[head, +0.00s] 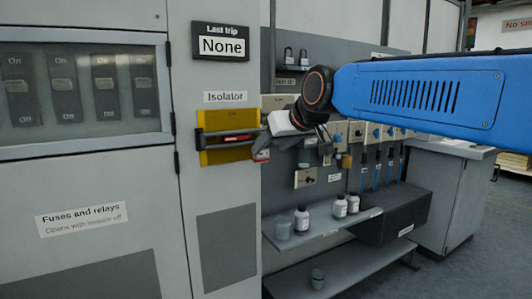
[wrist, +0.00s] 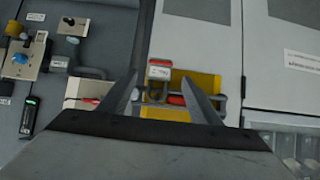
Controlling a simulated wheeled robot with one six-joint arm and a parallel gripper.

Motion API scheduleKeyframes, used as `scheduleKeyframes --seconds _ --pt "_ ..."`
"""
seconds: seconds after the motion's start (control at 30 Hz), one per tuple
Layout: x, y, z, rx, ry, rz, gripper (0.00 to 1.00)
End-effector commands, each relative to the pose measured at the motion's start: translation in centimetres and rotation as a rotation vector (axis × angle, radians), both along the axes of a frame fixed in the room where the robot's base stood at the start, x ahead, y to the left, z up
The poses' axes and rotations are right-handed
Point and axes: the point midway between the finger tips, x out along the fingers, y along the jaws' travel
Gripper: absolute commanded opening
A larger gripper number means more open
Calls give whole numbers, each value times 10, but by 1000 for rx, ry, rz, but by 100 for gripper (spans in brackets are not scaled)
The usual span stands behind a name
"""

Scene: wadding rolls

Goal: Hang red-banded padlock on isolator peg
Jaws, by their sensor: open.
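The isolator is a yellow plate (head: 215,155) with a dark bar and a red grip (head: 236,139), under the "Isolator" label. A red-and-white padlock (head: 262,155) is low at the plate's right end. In the wrist view, which looks inverted, this padlock (wrist: 160,69) lies between my fingers in the picture, its shackle towards the isolator bar. It appears to hang there, but the peg itself is not clear. My gripper (head: 270,127) is just right of the isolator. In the wrist view my gripper (wrist: 162,92) is open, with a finger on each side and clear space around the padlock.
Dark padlocks (head: 296,56) hang on the grey board behind my arm, and a brass one (head: 346,161) is lower. A shelf (head: 325,228) with bottles (head: 301,219) juts out below. The grey cabinet door (head: 80,190) is flat and clear on the left.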

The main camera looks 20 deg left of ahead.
Motion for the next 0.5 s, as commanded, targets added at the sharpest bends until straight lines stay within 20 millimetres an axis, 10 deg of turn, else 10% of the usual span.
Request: scheduleKeyframes --seconds 0.5 --pt "-51 -61 55 0 -1 -1 58"
